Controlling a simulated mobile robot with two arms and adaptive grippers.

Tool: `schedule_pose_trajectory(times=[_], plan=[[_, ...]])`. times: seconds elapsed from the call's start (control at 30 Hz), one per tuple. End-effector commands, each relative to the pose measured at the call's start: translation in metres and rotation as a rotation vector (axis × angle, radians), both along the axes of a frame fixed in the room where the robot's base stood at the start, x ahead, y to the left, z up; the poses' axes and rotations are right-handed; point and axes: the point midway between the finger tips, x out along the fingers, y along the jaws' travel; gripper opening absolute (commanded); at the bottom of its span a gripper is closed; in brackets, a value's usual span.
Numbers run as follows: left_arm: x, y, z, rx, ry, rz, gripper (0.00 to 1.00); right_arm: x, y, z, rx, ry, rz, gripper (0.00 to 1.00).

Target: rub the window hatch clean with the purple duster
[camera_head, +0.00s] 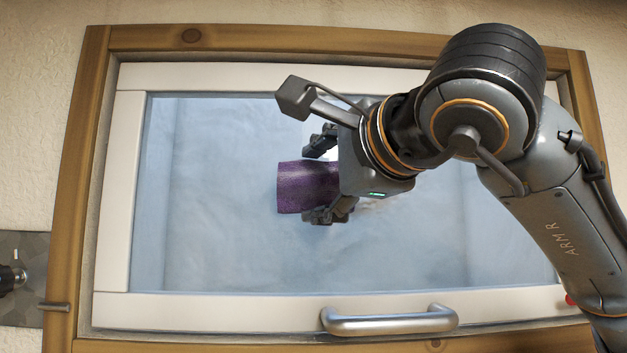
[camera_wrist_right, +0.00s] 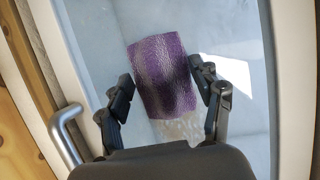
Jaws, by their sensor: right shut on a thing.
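The window hatch has a white frame (camera_head: 200,312) around a hazy, streaked glass pane (camera_head: 215,220). The purple duster (camera_head: 300,187) is in front of the middle of the pane. My right gripper (camera_head: 322,178) is shut on the duster, with one finger on each side of it. In the right wrist view, the duster (camera_wrist_right: 162,75) sits between the two fingers (camera_wrist_right: 162,95). I cannot tell for sure whether it touches the glass. A brownish smudgy patch (camera_wrist_right: 180,128) shows on the glass near the duster. My right forearm hides the pane's upper right part. My left gripper is not in view.
A metal bar handle (camera_head: 390,320) sticks out from the hatch's lower frame. A wooden surround (camera_head: 75,180) encloses the hatch, with a small metal peg (camera_head: 54,307) at lower left. A grey plate with a dark fitting (camera_head: 22,270) is at the left edge.

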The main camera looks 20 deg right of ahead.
Motion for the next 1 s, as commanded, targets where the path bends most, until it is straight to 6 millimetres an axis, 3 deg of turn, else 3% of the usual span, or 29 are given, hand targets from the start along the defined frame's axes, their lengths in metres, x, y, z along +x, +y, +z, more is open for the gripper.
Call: schedule_pose_trajectory(times=[0.17, 0.63, 1.0], plan=[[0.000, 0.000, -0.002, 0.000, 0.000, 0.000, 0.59, -0.001, -0.006, -0.001, 0.002, 0.002, -0.003, 0.40], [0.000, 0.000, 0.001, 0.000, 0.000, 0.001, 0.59, 0.006, 0.017, -0.001, 0.001, 0.003, -0.003, 0.40], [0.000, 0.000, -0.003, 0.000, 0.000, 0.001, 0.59, 0.001, -0.001, -0.001, 0.003, 0.003, -0.005, 0.40]])
